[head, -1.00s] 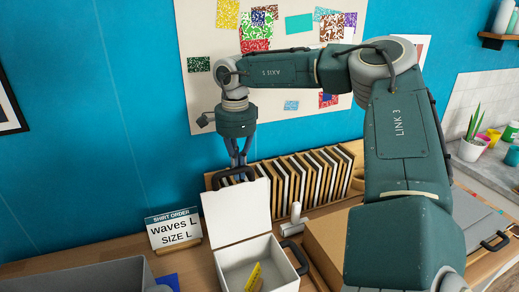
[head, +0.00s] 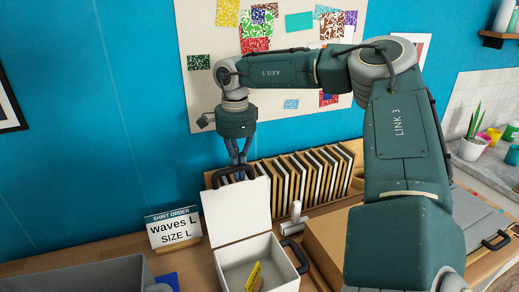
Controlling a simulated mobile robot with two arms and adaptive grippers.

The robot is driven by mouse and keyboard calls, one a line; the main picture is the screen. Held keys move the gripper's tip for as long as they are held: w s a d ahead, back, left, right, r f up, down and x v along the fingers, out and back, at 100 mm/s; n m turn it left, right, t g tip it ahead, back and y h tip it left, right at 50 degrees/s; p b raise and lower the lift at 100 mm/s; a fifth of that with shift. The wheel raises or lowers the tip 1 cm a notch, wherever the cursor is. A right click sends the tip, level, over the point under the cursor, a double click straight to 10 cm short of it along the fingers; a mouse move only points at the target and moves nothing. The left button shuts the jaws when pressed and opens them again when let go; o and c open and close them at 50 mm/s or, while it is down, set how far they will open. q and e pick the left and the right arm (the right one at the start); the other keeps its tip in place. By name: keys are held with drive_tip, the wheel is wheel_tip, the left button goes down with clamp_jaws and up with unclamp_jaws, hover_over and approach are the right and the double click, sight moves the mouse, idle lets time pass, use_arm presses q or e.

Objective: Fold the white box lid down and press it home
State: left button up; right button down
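The white box (head: 262,265) stands on the wooden table at the bottom middle. Its lid (head: 236,208) stands up, tilted at the back, so the box is open. A yellow item (head: 254,277) lies inside. A black handle (head: 236,173) shows at the lid's top edge. My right gripper (head: 239,163) points down at that handle, right behind or at it. Its fingertips are partly hidden by the handle and lid, so I cannot tell whether it grips the handle. My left gripper does not show.
A rack of upright panels (head: 300,178) is behind. A white roller (head: 295,214) and a brown cardboard box (head: 330,240) are to the right. A grey bin (head: 85,278) is at the lower left.

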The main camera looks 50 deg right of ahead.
drive_tip(key=shift+s+a+r, duration=0.1)
drive_tip(key=shift+s, duration=0.1)
idle(0.5)
drive_tip(key=shift+s+a+r, duration=0.15)
drive_tip(key=shift+s+a, duration=0.1)
drive_tip(key=shift+s, duration=0.4)
drive_tip(key=s+a+b, duration=0.2)
drive_tip(key=s+a, duration=0.1)
drive_tip(key=s, duration=0.4)
drive_tip(key=shift+a+r, duration=0.3)
drive_tip(key=shift+a, duration=0.05)
idle(0.4)
drive_tip(key=s+a+f+b, duration=0.2)
drive_tip(key=s+a+b, duration=0.1)
drive_tip(key=s+b, duration=0.2)
drive_tip(key=shift+s+a+f, duration=0.2)
drive_tip(key=shift+s+f, duration=0.05)
drive_tip(key=shift+s, duration=0.7)
idle(0.3)
